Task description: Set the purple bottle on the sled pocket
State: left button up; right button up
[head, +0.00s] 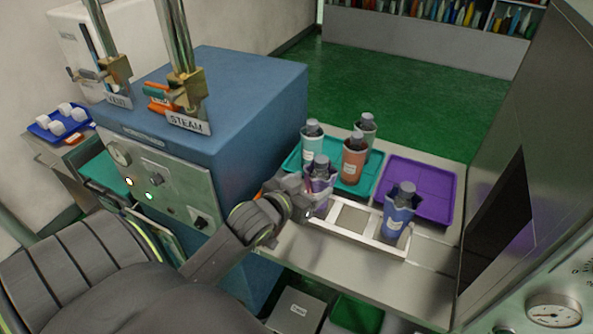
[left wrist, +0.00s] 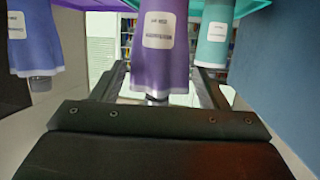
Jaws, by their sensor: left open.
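The purple bottle (head: 321,172) with a grey cap and white label stands upright at the left end of the pale sled (head: 373,239). My gripper partly covers its lower part, so I cannot tell whether it sits fully in a pocket. My left gripper (head: 304,196) is open right beside it. In the left wrist view, which looks upside down, the purple bottle (left wrist: 160,50) shows between the spread fingers (left wrist: 158,92). A blue bottle (head: 397,215) stands at the sled's right end. The sled's middle pocket looks empty. My right gripper is not in view.
A teal tray (head: 345,187) behind the sled holds a teal bottle (head: 312,142), an orange bottle (head: 354,160) and a pale green bottle (head: 367,130). A purple tray (head: 436,190) beside it is empty. A blue machine (head: 255,90) stands left; a grey panel (head: 520,120) stands right.

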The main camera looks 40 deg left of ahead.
pick_arm(q)
jog(key=v, duration=0.5)
jog(key=shift+s, duration=0.15)
dwell(0.3)
jog(key=s+f+g, duration=0.1)
jog(key=s+f, duration=0.1)
jog(key=s+f+g+y, duration=0.1)
jog(key=s+f+g, duration=0.1)
jog(key=f, duration=0.1)
jog(key=s+f+g, duration=0.1)
jog(key=s+f, duration=0.1)
jog(key=shift+s+a+f+g, duration=0.25)
jog(key=shift+s+f+g, duration=0.05)
jog(key=shift+f, duration=0.05)
jog(key=s+d+f+g, duration=0.2)
jog(key=s+f+g, duration=0.5)
jog(key=s, duration=0.6)
notch_tip(320, 180, down, 26)
jog(key=a, duration=0.2)
jog(key=s+d+f+g, duration=0.1)
jog(key=s+f, duration=1.3)
jog(key=s, duration=0.1)
jog(key=shift+d+f+g+h, duration=0.2)
jog(key=shift+d+g+h, duration=0.1)
jog(key=shift+d+g, duration=0.1)
